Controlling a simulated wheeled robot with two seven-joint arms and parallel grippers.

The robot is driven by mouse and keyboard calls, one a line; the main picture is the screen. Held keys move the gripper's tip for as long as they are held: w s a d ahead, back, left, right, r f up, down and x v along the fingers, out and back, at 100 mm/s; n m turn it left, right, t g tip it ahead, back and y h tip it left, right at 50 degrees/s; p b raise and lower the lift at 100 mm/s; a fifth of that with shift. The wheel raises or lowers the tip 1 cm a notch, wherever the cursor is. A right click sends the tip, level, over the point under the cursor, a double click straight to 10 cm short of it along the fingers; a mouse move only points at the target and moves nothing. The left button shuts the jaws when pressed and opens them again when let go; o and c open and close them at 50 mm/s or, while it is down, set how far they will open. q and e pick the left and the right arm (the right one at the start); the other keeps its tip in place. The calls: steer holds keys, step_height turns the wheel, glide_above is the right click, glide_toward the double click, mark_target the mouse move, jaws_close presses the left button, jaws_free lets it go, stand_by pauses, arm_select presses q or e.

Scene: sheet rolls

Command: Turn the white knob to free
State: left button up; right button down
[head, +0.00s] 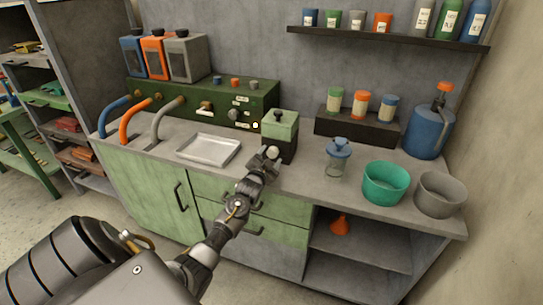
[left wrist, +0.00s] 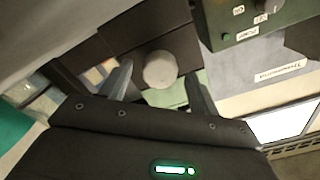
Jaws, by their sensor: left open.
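The white knob (head: 273,152) is on the front of a dark box with a green top (head: 281,122), on the grey counter. In the left wrist view the round white knob (left wrist: 160,69) shows between my two finger tips, with a gap on each side. My left gripper (head: 265,158) is open right in front of the box; its fingers also show in the left wrist view (left wrist: 160,85). I cannot tell how far the fingers reach around the knob. Its turn position is not readable. My right gripper is not in view.
A metal tray (head: 209,149) lies left of the box, before a green control panel (head: 245,96) with small knobs. A glass jar with a blue lid (head: 338,150), a teal bowl (head: 385,183) and a grey bowl (head: 440,195) stand to the right. A dark riser (head: 357,130) holds small containers behind.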

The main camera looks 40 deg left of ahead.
arm_select(q)
steer(key=shift+w+a, duration=0.2)
steer(key=shift+w, duration=0.35)
steer(key=c, duration=1)
steer(key=shift+o, duration=0.2)
